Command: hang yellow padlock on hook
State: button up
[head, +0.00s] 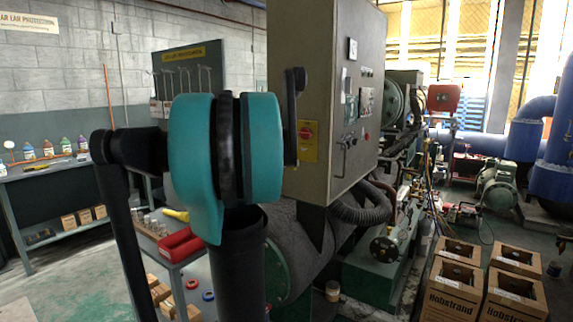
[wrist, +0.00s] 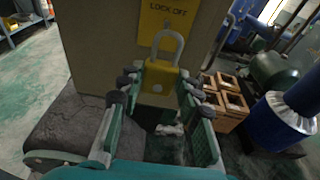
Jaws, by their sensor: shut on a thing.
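The yellow padlock (wrist: 161,76) with a grey shackle is in the middle of the wrist view, upright with its shackle up. My gripper (wrist: 158,91) is shut on the padlock body, with green-sided fingers on both sides. Just behind the shackle is the yellow "LOCK OFF" plate (wrist: 181,14) on the cabinet. The shackle overlaps the plate's lower part, and I cannot tell whether it touches. The hook is not clearly visible. In the head view the yellow plate (head: 309,152) shows a red mark; my arm hides my gripper and the padlock there.
The grey cabinet (head: 325,60) stands above a large machine. Cardboard boxes (head: 460,287) stand on the floor at right. A low cart (head: 180,245) with a red item is beside my arm. A workbench with bottles (head: 65,145) is at left.

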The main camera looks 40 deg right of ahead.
jog(key=shift+r+x, duration=0.3)
jog(key=shift+x, duration=1.15)
jog(key=shift+r+x, duration=0.25)
jog(key=shift+x, duration=1.25)
jog(key=shift+r+x, duration=0.3)
jog(key=shift+x, duration=1.15)
jog(key=shift+w+d+f, duration=0.1)
jog(key=shift+d+f, duration=0.05)
jog(key=shift+f, duration=0.35)
jog(key=o, duration=1.1)
jog(key=v, duration=1.2)
